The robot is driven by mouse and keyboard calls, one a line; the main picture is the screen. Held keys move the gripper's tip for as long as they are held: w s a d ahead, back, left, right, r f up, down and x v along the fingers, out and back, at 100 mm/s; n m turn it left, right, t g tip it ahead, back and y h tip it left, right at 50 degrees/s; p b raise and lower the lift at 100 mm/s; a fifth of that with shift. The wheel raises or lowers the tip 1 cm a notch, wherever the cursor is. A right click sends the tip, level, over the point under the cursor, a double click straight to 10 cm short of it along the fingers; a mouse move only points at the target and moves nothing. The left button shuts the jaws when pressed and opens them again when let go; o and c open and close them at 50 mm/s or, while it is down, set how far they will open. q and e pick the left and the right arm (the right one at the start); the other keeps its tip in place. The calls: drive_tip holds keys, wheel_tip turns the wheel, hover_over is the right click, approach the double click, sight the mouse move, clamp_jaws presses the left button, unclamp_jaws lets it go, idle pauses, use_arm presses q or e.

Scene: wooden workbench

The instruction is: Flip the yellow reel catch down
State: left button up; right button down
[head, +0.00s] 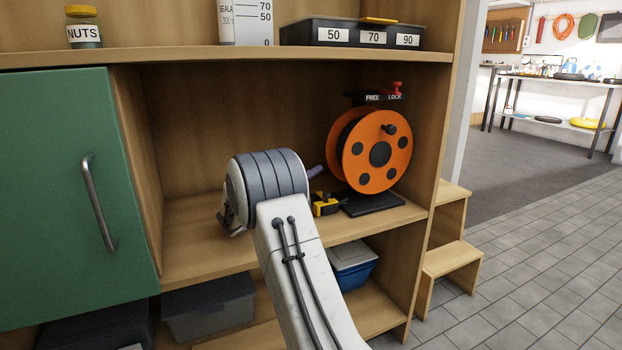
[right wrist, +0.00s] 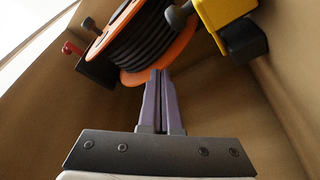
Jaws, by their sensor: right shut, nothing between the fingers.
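The orange cable reel (head: 364,160) stands on a black base on the middle shelf. Black cable on the reel (right wrist: 150,40) shows in the right wrist view. A black plate (head: 373,98) marked FREE and LOCK is above the reel. The catch I see there is red (head: 397,88), not yellow; it sticks up at the LOCK end. It also shows in the right wrist view (right wrist: 72,48). My right gripper (head: 319,172) is shut and empty, left of the reel, below the plate's height and apart from the catch. My left gripper is not in view.
A yellow and black object (head: 325,204) sits on the shelf close left of the reel. The upper shelf (head: 240,54) and the right side wall (head: 437,130) enclose the space. A green door (head: 60,200) is at the left.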

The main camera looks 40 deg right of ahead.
wheel_tip(320, 180, up, 4)
drive_tip(key=shift+f+p, duration=0.1)
drive_tip(key=shift+p, duration=0.45)
drive_tip(key=w+p+v, duration=0.2)
drive_tip(key=p+v, duration=0.1)
drive_tip(key=v, duration=0.6)
drive_tip(key=shift+f, duration=0.5)
drive_tip(key=shift+w+a, duration=0.15)
